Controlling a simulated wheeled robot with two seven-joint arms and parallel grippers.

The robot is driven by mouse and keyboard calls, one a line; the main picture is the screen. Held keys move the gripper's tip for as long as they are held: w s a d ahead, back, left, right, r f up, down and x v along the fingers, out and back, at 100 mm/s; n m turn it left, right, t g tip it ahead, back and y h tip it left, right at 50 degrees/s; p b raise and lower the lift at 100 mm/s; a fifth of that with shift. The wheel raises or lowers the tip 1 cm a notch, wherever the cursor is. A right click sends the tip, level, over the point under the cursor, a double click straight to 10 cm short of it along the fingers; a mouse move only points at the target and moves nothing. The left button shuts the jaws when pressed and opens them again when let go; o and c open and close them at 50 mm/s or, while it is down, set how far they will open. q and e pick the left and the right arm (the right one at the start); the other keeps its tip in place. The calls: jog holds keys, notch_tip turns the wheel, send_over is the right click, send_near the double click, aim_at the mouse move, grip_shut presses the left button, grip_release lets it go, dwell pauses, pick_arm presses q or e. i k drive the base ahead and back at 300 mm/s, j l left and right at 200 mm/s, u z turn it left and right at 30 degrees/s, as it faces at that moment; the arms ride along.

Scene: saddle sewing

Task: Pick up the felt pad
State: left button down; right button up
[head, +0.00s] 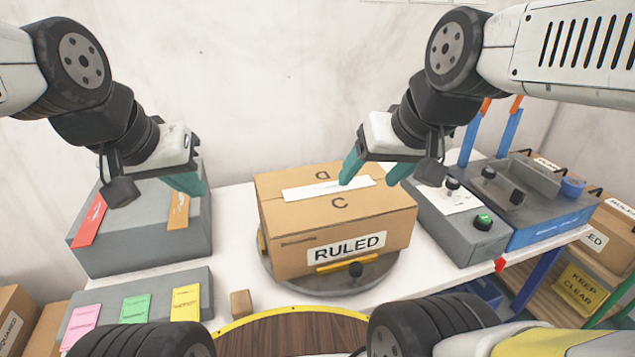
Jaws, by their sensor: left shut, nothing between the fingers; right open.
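I cannot make out anything that is clearly a felt pad. A small brown block (241,303) lies on the white table in front of the turntable; I cannot tell its material. My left gripper (190,184) is shut and empty, with its teal fingers above the grey stand (145,240) at the left. My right gripper (374,174) is open, its teal fingers apart above the top of the cardboard box (285,235) marked RULED. A white strip (310,191) lies along the box top under that gripper.
The box sits on a round grey turntable (290,283). A grey block with pink, green and yellow cards (137,308) is at the front left. A grey control box with a green button (484,221) and a blue-based machine (545,230) stand at the right.

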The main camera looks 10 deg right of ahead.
aim_at(241, 303)
jog(key=k+l+u, duration=0.1)
jog(key=l+u, duration=0.15)
jog(key=l, duration=0.15)
jog(key=k+l+u, duration=0.1)
jog(key=l+u, duration=0.15)
jog(key=l, duration=0.15)
jog(key=k+l+u, duration=0.15)
jog(key=l+u, duration=0.15)
jog(key=k+l+u, duration=0.25)
jog(key=i+l, duration=0.1)
